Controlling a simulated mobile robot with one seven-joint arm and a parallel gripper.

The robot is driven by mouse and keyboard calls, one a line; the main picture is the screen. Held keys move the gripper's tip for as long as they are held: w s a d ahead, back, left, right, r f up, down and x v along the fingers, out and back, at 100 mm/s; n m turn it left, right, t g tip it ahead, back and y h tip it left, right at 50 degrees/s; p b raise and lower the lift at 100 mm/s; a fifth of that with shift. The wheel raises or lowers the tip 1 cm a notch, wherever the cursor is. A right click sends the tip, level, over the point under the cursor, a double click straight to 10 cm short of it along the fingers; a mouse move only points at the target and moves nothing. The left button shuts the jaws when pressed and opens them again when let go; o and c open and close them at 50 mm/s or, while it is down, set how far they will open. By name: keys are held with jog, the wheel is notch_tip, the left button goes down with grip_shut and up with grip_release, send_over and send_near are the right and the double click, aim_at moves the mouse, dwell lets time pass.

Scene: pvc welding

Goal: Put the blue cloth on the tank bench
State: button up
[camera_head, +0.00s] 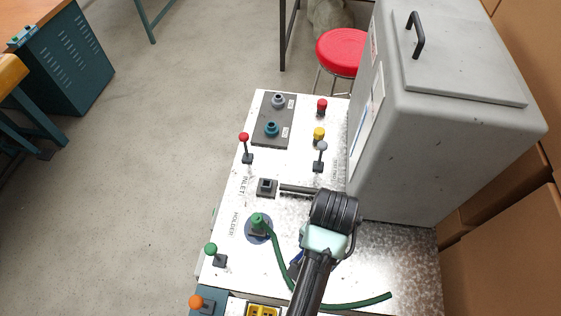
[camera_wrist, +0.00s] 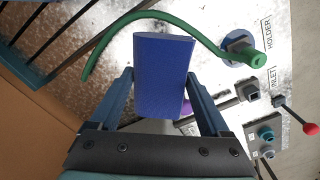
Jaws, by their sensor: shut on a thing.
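The blue cloth (camera_wrist: 163,70) shows in the wrist view as a folded, block-like piece between the two fingers of my gripper (camera_wrist: 160,85). The gripper is shut on it, above a white metal panel. In the head view my arm covers most of the gripper, and I cannot make out the cloth clearly there. The speckled metal bench (camera_head: 400,255) carries a large grey housing (camera_head: 450,120) with a black handle. A wooden-topped teal bench (camera_head: 70,75) stands at the upper left. No label shows which one is the tank bench.
A green hose (camera_head: 277,252) runs from the holder fitting (camera_head: 257,224) across the panel, close to my gripper. Several knobbed levers stand up on the panel, including a red one (camera_head: 244,137). A red stool (camera_head: 342,50) stands behind. Open floor (camera_head: 160,150) lies left.

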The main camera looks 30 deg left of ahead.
aim_at(275, 276)
jog(key=s+a+f+m, duration=0.45)
jog(key=a+m, duration=0.35)
jog(key=m, duration=0.3)
jog(key=f, duration=1)
jog(key=shift+s+d, duration=0.1)
jog(key=shift+s, duration=0.1)
jog(key=shift+f, duration=0.1)
jog(key=o, duration=1.2)
jog(key=shift+c, duration=0.2)
